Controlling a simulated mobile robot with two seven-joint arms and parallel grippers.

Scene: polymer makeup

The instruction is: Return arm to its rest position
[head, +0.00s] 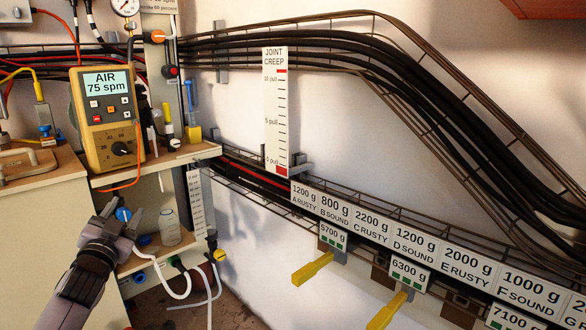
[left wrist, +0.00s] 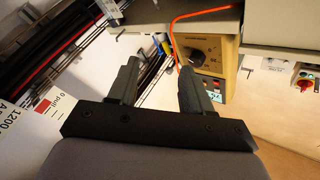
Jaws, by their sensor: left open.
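My left arm comes in from the lower left in the head view. Its dark grey gripper (head: 118,213) is open, with nothing seen between the fingers. It is in front of the lower shelf, below the yellow air meter and left of a small clear bottle (head: 169,227). In the left wrist view the two fingers (left wrist: 158,75) stand apart and empty. Beyond them the yellow meter (left wrist: 212,47) appears upside down. My right gripper is not in view.
The yellow meter (head: 107,118) reads "AIR 75 spm" on its shelf. White hoses (head: 178,292) hang below the lower shelf. A wall rail carries weight labels (head: 413,238), with yellow handles (head: 312,269) sticking out beneath. Black cables (head: 400,85) run above. A beige cabinet (head: 40,240) stands at left.

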